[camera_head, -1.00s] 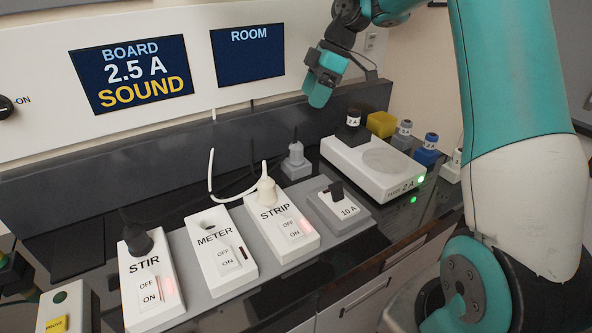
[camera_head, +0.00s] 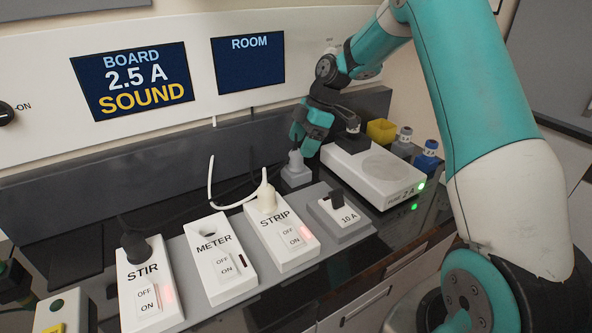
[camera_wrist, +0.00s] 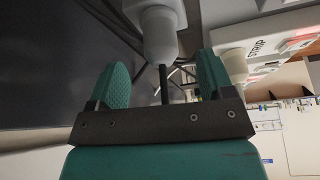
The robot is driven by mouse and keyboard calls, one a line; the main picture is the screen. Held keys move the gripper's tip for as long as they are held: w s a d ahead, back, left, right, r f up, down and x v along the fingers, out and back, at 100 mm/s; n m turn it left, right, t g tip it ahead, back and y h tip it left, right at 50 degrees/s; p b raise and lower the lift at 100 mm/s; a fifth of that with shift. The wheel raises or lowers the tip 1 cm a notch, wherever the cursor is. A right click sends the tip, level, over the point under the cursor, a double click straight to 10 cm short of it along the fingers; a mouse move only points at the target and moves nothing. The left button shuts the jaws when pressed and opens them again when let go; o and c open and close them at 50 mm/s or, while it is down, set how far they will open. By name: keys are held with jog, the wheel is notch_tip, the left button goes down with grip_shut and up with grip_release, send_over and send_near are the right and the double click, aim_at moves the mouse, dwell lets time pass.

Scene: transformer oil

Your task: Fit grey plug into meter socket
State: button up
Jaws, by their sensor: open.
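The grey plug (camera_head: 296,162) stands upright in a light grey holder (camera_head: 296,177) at the back of the bench, left of the white device. My gripper (camera_head: 305,150) is just above and around the plug's top. In the wrist view the grey plug (camera_wrist: 160,38) sits ahead of my open fingers (camera_wrist: 165,82), with its dark cable running back between them. I cannot tell whether a finger touches it. The METER socket (camera_head: 208,236) is an empty round hole on a white box, with an OFF/ON rocker (camera_head: 226,265) below it.
The STIR box (camera_head: 147,287) holds a black plug, and the STRIP box (camera_head: 282,237) holds a cream plug with a white cord. A 10 A block (camera_head: 348,216) stands right of them.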

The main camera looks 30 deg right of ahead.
aim_at(296, 157)
jog(key=p+x, duration=0.1)
jog(key=x, duration=0.4)
jog(key=shift+d, duration=0.1)
jog(key=shift+r, duration=0.1)
jog(key=c, duration=1)
notch_tip(296, 157, up, 10)
jog(key=shift+r+b, duration=0.1)
jog(key=shift+b, duration=0.45)
jog(key=shift+o, duration=0.7)
jog(key=c, duration=0.3)
